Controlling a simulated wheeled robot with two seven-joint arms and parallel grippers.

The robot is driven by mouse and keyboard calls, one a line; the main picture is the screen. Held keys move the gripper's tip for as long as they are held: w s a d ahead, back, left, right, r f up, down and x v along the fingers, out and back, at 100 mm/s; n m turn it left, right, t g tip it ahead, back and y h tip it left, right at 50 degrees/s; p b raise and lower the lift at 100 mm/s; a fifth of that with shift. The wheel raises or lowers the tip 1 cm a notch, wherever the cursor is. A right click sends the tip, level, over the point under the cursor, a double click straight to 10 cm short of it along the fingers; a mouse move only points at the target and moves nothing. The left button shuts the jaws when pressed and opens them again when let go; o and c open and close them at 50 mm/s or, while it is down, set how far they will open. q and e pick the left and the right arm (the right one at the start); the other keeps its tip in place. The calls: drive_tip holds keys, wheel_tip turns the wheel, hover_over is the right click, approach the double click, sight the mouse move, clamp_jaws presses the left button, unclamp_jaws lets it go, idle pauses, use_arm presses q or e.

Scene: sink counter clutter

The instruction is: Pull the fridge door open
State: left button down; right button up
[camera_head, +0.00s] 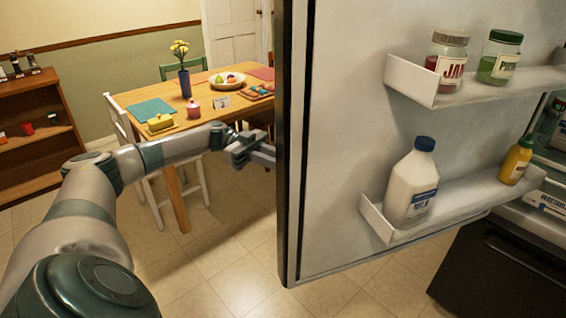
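The fridge door (345,150) stands open, with its white inner side and two door shelves facing me. Its dark edge (292,150) runs upright through the middle of the view. My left arm comes in from the left. My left gripper (262,153) is at the outer side of the door, right beside the dark edge. Its fingertips are partly hidden behind the edge, and no handle shows, so I cannot tell whether it is open, shut or holding anything. My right gripper is not in view.
The door shelves hold a milk bottle (412,185), a yellow bottle (516,160) and two jars (447,60). The fridge body (545,215) is at the right. A dining table (185,100) with chairs stands behind my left arm. Tiled floor (220,265) lies clear below.

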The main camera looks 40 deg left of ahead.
use_arm(q)
drive_tip(key=shift+w+a, duration=0.2)
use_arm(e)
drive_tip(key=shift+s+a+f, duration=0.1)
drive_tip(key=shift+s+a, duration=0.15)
use_arm(q)
drive_tip(key=shift+r, duration=0.1)
drive_tip(key=c, duration=1.9)
unclamp_jaws()
drive_tip(key=shift+o, duration=1.3)
drive_tip(key=shift+w+d, duration=0.1)
drive_tip(key=shift+d, duration=0.1)
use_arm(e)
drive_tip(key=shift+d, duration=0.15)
use_arm(q)
drive_tip(key=shift+a, duration=0.1)
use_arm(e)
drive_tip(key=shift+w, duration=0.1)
